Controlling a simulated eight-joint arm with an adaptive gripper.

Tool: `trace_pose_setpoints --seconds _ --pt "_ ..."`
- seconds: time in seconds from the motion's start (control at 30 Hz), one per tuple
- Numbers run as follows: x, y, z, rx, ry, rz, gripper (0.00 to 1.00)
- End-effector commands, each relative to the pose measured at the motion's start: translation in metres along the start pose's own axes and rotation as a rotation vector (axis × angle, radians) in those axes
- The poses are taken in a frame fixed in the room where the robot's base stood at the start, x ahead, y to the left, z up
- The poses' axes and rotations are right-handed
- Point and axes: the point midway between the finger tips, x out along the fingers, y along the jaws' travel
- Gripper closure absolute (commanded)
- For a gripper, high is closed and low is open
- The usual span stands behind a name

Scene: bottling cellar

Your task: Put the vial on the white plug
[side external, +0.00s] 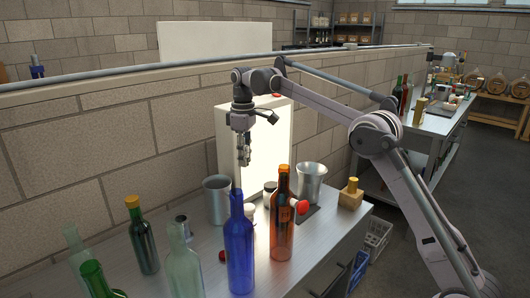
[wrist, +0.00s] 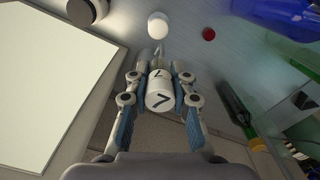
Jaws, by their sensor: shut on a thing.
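My gripper (side external: 243,160) is above the bench, in front of a bright panel. In the wrist view my gripper (wrist: 160,90) is shut on the vial (wrist: 159,93), a small white cylinder with black marks, held between blue-padded fingers. The white plug (wrist: 158,26) shows as a round white top on the bench, beyond the fingertips and apart from the vial. In the side view a white shape (side external: 249,210) behind the blue bottle may be this plug; it is partly hidden.
A blue bottle (side external: 240,245) and an amber bottle (side external: 282,215) stand at the front. Metal cups (side external: 216,200) stand behind. The bright panel (wrist: 50,90) is close at left in the wrist view. A red disc (wrist: 209,34) lies right of the white plug.

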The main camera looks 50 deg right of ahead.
Motion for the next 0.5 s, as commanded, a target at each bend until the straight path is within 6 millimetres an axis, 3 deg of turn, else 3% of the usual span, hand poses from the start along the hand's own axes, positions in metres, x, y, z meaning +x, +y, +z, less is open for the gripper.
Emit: trace_pose_setpoints --seconds 0.5 --pt "0.054 0.004 0.004 0.008 -0.001 0.001 1.0"
